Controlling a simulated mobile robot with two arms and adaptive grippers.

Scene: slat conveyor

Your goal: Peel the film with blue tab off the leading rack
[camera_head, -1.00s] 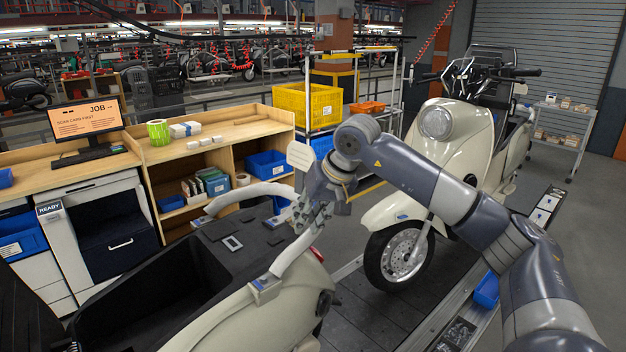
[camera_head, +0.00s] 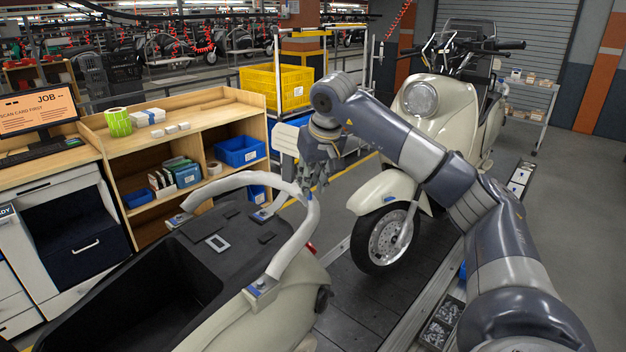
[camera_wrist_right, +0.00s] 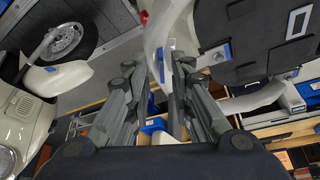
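The near scooter carries a rack of thick tubing wrapped in whitish film (camera_head: 287,245); its film also shows in the right wrist view (camera_wrist_right: 158,32). Small blue marks show at the rack's feet, one on the near foot (camera_head: 262,282). In the right wrist view a blue tab (camera_wrist_right: 187,60) shows close by the right-hand finger. My right gripper (camera_head: 314,188) is over the far right bend of the rack. In the wrist view its fingers (camera_wrist_right: 162,72) are apart, with a gap between them; I cannot tell whether they touch the film. My left gripper is not in view.
A second cream scooter (camera_head: 420,140) stands behind my right arm on the slat conveyor (camera_head: 365,305). A wooden shelf bench (camera_head: 200,125) with blue bins stands at the left. A yellow crate (camera_head: 276,80) sits on a rack behind. The floor at right is clear.

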